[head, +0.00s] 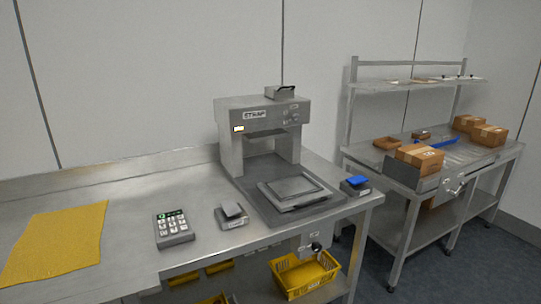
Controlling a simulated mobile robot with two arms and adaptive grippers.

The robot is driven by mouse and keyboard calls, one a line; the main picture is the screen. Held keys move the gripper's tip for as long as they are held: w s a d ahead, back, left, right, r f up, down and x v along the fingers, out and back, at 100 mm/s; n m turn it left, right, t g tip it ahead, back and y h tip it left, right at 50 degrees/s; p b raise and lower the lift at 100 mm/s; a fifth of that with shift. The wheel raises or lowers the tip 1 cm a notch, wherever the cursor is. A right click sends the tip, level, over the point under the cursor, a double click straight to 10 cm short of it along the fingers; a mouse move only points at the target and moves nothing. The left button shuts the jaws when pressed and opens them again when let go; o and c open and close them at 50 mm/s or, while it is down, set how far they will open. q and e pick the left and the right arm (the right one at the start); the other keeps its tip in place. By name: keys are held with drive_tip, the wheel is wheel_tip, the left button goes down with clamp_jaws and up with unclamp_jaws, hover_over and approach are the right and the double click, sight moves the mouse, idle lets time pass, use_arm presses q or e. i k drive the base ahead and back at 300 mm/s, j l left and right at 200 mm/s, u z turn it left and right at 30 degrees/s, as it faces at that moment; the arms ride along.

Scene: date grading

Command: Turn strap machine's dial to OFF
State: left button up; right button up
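The strap machine (229,152) is a grey metal press with a "STRAP" label and a small lit orange display, standing on the steel table in the middle of the head view. Small round controls (291,117) sit on the right of its front face; their markings are too small to read. A dark round knob (315,247) is on a grey box under the table's front edge, below the machine. I cannot tell its setting, or which control is the dial. Neither of my grippers is in view.
On the table (120,192) lie a yellow cloth (55,243), a keypad (174,229), a small grey device (232,215) and a blue-topped block (356,185). A yellow basket (303,274) sits below. A second bench (410,192) with cardboard boxes (419,156) stands right, across a floor gap.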

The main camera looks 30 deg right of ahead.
sight(296, 117)
drive_tip(key=i+l+z, duration=0.1)
drive_tip(key=i+l, duration=0.55)
drive_tip(key=i, duration=0.05)
